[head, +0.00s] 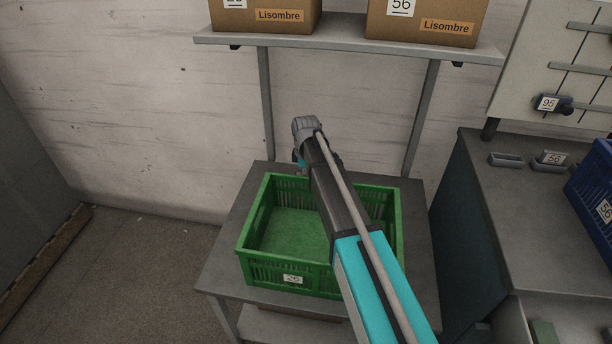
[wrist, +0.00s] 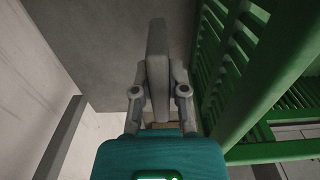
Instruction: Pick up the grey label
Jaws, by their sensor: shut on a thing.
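My gripper (wrist: 159,88) is in the wrist view with one finger on each side of a grey, flat, upright piece, which I take to be the grey label (wrist: 157,45). The fingers are closed on it, and its far end sticks out beyond them. Its face is seen nearly edge-on, so no writing shows. In the head view the gripper is mostly hidden behind my own arm, near the back left of the green crate (head: 262,273). The label cannot be made out there.
The green crate's slatted wall (wrist: 238,75) is close on the gripper's right in the wrist view. The crate stands on a grey table (head: 222,262). A shelf (head: 345,42) with cardboard boxes is above. A grey bench (head: 490,195) with a blue crate (head: 592,195) is at right.

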